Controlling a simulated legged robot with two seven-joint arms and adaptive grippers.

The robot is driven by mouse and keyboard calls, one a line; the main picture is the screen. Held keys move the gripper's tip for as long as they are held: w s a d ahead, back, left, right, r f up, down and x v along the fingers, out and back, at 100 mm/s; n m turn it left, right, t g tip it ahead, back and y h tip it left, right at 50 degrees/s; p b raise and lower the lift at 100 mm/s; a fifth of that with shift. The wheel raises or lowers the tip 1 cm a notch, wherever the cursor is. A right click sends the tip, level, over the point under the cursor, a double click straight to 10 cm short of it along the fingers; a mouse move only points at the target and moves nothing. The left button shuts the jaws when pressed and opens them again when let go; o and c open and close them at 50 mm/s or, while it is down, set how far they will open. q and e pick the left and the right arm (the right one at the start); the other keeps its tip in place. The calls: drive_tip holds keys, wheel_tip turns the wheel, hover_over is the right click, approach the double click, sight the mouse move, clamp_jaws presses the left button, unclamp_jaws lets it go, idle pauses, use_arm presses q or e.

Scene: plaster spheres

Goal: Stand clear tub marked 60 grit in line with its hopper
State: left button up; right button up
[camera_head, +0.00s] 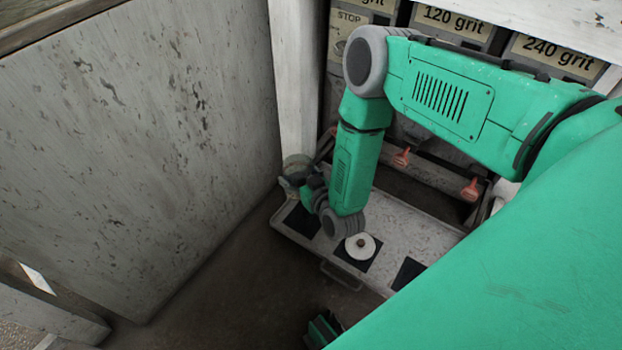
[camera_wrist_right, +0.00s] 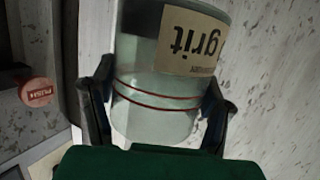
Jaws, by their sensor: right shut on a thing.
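The clear tub (camera_head: 297,163) shows small in the head view, at the left end of the pale tray (camera_head: 432,228), near the white post. In the right wrist view the tub (camera_wrist_right: 158,70) fills the middle, with two red lines around it. Its label (camera_wrist_right: 185,42) appears upside down and reads "grit"; the number is out of view. My right gripper (camera_head: 300,183) is shut on the tub, with a finger on each side. I cannot tell whether the tub's base touches the tray. My left gripper is not identifiable in view.
Dark square pads (camera_head: 408,272) lie on the tray; a white knobbed lid (camera_head: 360,246) rests on one. Behind are hopper labels "120 grit" (camera_head: 452,22) and "240 grit" (camera_head: 553,52), plus orange handles (camera_head: 402,158). A white post (camera_head: 297,80) and stained wall (camera_head: 140,140) bound the left.

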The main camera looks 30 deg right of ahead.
drive_tip(key=d+f, duration=0.1)
drive_tip(key=f, duration=0.1)
drive_tip(key=s+d+f, duration=0.1)
drive_tip(key=f, duration=0.1)
drive_tip(key=d+f, duration=0.1)
drive_tip(key=f, duration=0.1)
drive_tip(key=shift+s+f, duration=0.2)
drive_tip(key=shift+s, duration=0.1)
drive_tip(key=shift+d+f, duration=0.1)
drive_tip(key=shift+d, duration=0.05)
wheel_tip(320, 180, down, 5)
drive_tip(key=b, duration=0.4)
drive_tip(key=shift+f, duration=0.1)
drive_tip(key=shift+f+b, duration=0.2)
drive_tip(key=shift+b, duration=0.15)
use_arm(q)
drive_tip(key=f, duration=0.4)
drive_tip(key=shift+d+f, duration=0.2)
drive_tip(key=shift+f, duration=0.05)
drive_tip(key=shift+d, duration=0.1)
use_arm(e)
drive_tip(key=shift+d, duration=0.1)
